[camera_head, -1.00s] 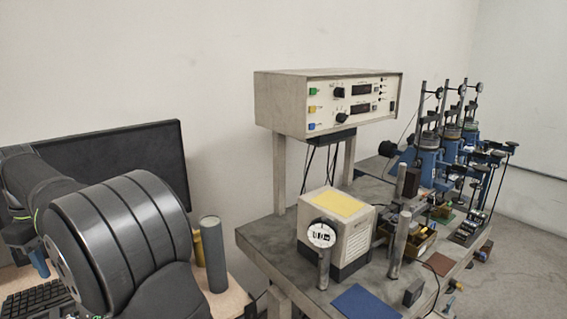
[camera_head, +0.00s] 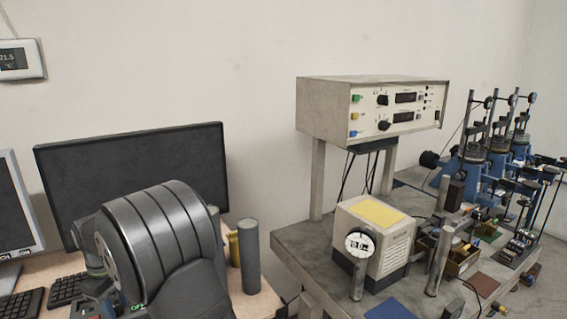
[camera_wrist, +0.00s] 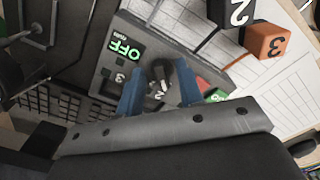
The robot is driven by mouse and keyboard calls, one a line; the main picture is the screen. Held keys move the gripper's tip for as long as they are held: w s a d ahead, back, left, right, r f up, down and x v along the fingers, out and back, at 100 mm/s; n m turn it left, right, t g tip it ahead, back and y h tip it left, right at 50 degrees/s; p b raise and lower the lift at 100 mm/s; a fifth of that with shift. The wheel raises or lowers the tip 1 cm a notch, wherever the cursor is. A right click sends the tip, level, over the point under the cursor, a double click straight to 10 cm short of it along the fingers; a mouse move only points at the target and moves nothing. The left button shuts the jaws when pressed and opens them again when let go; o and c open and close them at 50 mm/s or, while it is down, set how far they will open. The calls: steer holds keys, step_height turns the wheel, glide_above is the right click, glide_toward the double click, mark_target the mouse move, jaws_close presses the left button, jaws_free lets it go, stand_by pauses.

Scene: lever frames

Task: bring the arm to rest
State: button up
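In the wrist view the two blue fingers of my gripper (camera_wrist: 160,90) stand apart. A dark lever or knob (camera_wrist: 160,74) shows between them; I cannot tell whether they touch it. It sits on a grey panel (camera_wrist: 108,62) with a display (camera_wrist: 125,49) reading OFF in green and number labels. In the head view my dark arm fills the lower left and hides my gripper. A small part of the panel's green lettering (camera_head: 138,308) shows below the arm.
A black cube marked 2 (camera_wrist: 238,10) and an orange cube marked 3 (camera_wrist: 267,41) lie near the panel. A keyboard (camera_head: 66,289), a monitor (camera_head: 75,180) and a grey cylinder (camera_head: 249,256) surround my arm. A bench with instruments (camera_head: 302,252) stands to the right.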

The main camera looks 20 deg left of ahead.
steer(key=shift+f, duration=0.2)
steer(key=shift+r, duration=0.1)
step_height(320, 180, up, 17)
step_height(320, 180, down, 17)
steer(key=shift+f, duration=0.2)
steer(key=shift+r+m, duration=0.15)
steer(key=shift+m, duration=0.35)
steer(key=m, duration=0.3)
steer(key=shift+s, duration=0.2)
step_height(320, 180, up, 17)
steer(key=f+m, duration=0.2)
steer(key=f, duration=0.1)
steer(key=f+m, duration=0.3)
steer(key=a+f+m, duration=0.1)
steer(key=f+m, duration=0.1)
steer(key=f, duration=0.1)
steer(key=shift+w+f+m, duration=0.25)
steer(key=shift+f+m, duration=0.05)
steer(key=shift+f, duration=0.1)
